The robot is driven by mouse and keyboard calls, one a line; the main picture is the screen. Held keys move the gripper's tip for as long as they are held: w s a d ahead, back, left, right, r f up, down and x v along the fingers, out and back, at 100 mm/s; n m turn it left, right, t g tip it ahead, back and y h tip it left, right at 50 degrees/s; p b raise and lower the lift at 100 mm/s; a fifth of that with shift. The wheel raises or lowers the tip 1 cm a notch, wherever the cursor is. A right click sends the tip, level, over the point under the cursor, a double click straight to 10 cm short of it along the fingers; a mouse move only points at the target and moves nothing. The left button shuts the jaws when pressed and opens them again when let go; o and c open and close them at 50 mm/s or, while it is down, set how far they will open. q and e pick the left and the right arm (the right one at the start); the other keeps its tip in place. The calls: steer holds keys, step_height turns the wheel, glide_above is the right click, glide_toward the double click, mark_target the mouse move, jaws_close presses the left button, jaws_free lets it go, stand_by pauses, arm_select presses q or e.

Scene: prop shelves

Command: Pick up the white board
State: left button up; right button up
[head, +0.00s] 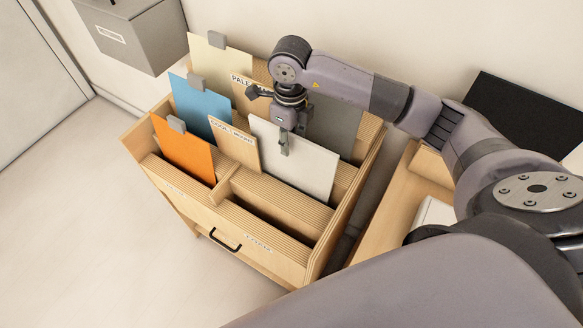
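The white board (307,165) stands tilted in the front right part of the wooden rack, its lower edge hidden in the slot. My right gripper (285,146) points down at the board's top edge, left of its middle. A grey finger overlaps the board's front face. Any finger behind the board is hidden, so I cannot tell whether the gripper is open or shut on it. My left gripper is out of view.
The slotted wooden rack (287,220) also holds an orange board (186,154), a blue board (203,106), a cream board (222,63), a grey board (335,124) and a labelled wooden divider (236,146). A grey box (140,35) is at the upper left. The front slots look empty.

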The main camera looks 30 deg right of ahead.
mark_target(291, 153)
steer(key=shift+s+f+p, duration=0.1)
steer(key=shift+f+p, duration=0.2)
steer(key=shift+f, duration=0.1)
step_height(291, 153, down, 4)
steer(key=shift+d+r+p, duration=0.1)
steer(key=shift+p, duration=0.75)
steer(key=shift+f, duration=0.35)
jaws_close()
